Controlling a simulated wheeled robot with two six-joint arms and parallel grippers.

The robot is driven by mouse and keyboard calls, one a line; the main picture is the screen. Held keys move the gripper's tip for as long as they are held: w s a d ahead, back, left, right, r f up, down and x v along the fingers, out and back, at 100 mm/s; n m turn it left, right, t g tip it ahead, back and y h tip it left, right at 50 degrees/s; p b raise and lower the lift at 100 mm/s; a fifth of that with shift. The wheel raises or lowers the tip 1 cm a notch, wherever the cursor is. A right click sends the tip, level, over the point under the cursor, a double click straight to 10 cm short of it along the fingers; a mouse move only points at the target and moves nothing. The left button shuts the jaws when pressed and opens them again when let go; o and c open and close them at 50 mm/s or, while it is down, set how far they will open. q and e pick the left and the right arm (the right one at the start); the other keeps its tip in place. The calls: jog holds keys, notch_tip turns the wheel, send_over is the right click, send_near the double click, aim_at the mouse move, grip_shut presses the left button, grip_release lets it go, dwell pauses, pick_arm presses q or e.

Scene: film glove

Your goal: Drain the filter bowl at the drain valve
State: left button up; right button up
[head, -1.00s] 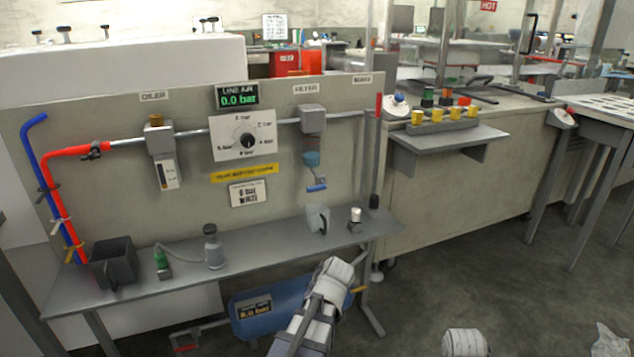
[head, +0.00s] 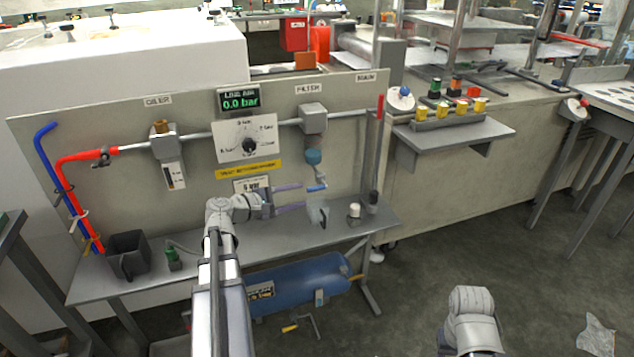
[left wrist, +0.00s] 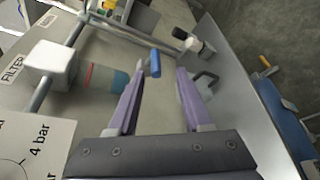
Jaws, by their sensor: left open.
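The filter bowl (head: 313,157) hangs under the grey block labelled FILTER on the panel and looks teal. It also shows in the left wrist view (left wrist: 108,79), with a thin red line near its upper end. The drain valve's blue lever (head: 317,188) sits below the bowl. My left gripper (head: 304,198) is open, its purple fingers pointing right at the lever. In the left wrist view the blue lever (left wrist: 155,64) shows between the two fingertips, with a gap on each side; contact is not visible. A clear cup (head: 318,214) stands on the bench beneath the valve. My right gripper is out of view.
The pressure display (head: 238,101) reads 0.0 bar. A regulator dial (head: 248,144) and an oiler (head: 164,143) are on the panel. The bench (head: 285,240) also holds a dark bin (head: 128,256) and a white-capped item (head: 354,211). A blue tank (head: 300,280) lies below.

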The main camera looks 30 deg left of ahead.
aim_at(310, 190)
pick_arm(q)
jog(key=shift+s+a+r, duration=0.1)
jog(key=shift+a+r, duration=0.1)
jog(key=shift+a, duration=0.15)
jog(key=shift+b+x, duration=0.85)
jog(key=shift+x, duration=3.1)
grip_shut()
